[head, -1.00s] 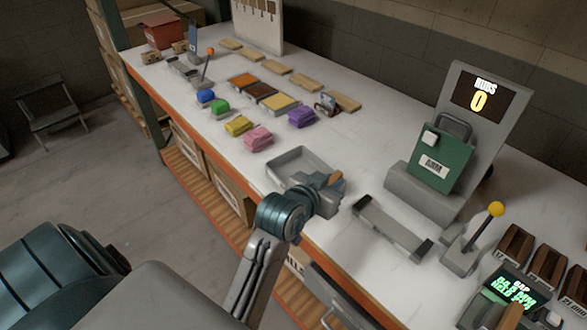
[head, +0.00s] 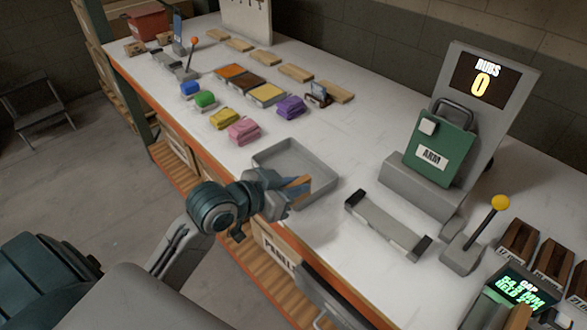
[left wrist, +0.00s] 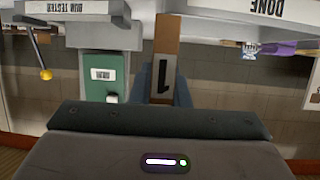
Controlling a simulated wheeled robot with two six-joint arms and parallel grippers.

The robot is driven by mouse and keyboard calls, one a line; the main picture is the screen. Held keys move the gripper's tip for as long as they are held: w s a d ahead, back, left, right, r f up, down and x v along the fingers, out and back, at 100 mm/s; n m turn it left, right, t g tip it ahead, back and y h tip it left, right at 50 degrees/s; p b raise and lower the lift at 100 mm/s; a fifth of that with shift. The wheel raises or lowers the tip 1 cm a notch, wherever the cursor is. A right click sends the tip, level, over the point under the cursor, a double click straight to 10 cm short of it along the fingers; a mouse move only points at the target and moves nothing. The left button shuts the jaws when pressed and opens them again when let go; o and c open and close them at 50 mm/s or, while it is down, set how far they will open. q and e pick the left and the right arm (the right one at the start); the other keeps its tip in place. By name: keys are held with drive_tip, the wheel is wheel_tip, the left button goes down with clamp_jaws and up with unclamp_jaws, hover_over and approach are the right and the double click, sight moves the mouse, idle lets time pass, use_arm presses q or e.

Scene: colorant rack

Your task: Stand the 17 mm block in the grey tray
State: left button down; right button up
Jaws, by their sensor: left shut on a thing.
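The grey tray (head: 302,160) lies near the table's front edge in the head view, open at the top. My left gripper (head: 284,190) reaches in over the tray's near side and is shut on a wooden block (head: 300,188). In the left wrist view the block (left wrist: 165,50) sticks out between the blue fingers (left wrist: 164,85). A dark mark like a "1" shows on its label; the rest of the label is hidden. I cannot tell if the block touches the tray. My right gripper is not in view.
A grey cradle (head: 388,225) lies right of the tray. A green case (head: 440,150) stands on the counter device behind it. A yellow-knobbed lever (head: 500,203), dark wooden holders (head: 518,240) and a gap display (head: 522,290) are at the right. Coloured lumps, including a pink one (head: 244,131), lie left.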

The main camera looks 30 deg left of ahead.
use_arm(q)
drive_tip(key=w+a, duration=0.2)
drive_tip(key=w, duration=0.1)
drive_tip(key=w+a+p, duration=0.1)
drive_tip(key=w+a, duration=0.1)
drive_tip(key=w, duration=0.2)
drive_tip(key=w+a+f+p, duration=0.1)
drive_tip(key=w, duration=0.2)
drive_tip(key=shift+w+a, duration=0.3)
drive_tip(key=shift+a, duration=0.1)
drive_tip(key=shift+w+a+f+p, duration=0.1)
drive_tip(key=shift+w+p, duration=0.1)
drive_tip(key=shift+p, duration=0.1)
drive_tip(key=shift+f, duration=0.35)
wheel_tip(320, 180, down, 2)
drive_tip(key=shift+f+p, duration=0.1)
drive_tip(key=shift+p, duration=0.45)
drive_tip(key=shift+f, duration=0.25)
drive_tip(key=shift+f, duration=0.1)
